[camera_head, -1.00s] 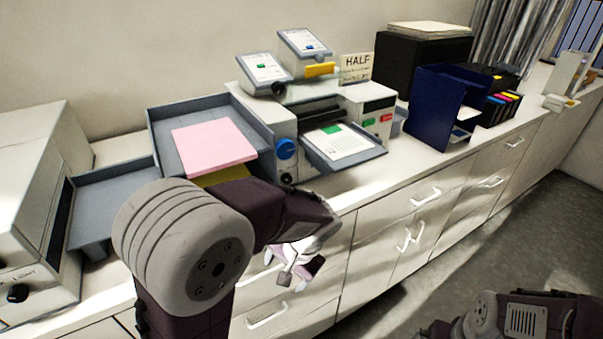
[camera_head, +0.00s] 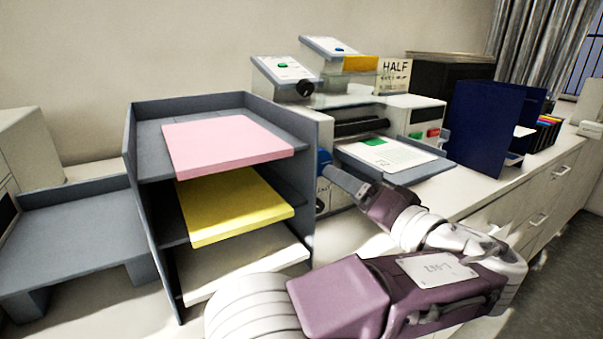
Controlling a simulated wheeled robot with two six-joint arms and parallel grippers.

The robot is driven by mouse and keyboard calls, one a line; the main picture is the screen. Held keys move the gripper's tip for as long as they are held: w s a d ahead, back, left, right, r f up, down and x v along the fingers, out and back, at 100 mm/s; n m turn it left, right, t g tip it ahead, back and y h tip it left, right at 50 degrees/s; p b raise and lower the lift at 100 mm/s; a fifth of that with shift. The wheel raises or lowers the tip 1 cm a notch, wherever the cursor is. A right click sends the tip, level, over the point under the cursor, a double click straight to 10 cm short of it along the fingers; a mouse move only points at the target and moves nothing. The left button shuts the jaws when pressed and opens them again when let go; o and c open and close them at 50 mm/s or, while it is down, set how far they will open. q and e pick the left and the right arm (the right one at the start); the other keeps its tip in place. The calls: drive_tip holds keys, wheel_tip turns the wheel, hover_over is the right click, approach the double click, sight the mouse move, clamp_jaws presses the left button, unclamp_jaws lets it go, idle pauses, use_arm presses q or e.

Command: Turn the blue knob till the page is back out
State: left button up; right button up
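The blue knob (camera_head: 325,162) is on the left front of the white machine (camera_head: 415,108), partly hidden behind my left gripper. My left gripper (camera_head: 338,174) reaches up and left, with its fingertips at the knob. They look to touch or nearly touch it; whether they are closed around it I cannot tell. A printed page (camera_head: 385,152) with a green block lies on the grey tray (camera_head: 430,172) at the machine's front. Its far edge is near the dark roller. My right gripper is out of view.
A grey rack (camera_head: 140,215) with pink, yellow and white paper stacks stands close left of the knob. A grey stand (camera_head: 75,205) is at far left. A dark blue holder (camera_head: 484,125) stands right of the machine. The HALF sign (camera_head: 393,76) sits behind.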

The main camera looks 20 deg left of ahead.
sight(320, 165)
use_arm(q)
drive_tip(key=x, duration=0.5)
drive_tip(key=r+x, duration=0.1)
drive_tip(key=x, duration=0.2)
drive_tip(key=shift+r, duration=0.1)
drive_tip(key=c, duration=1.4)
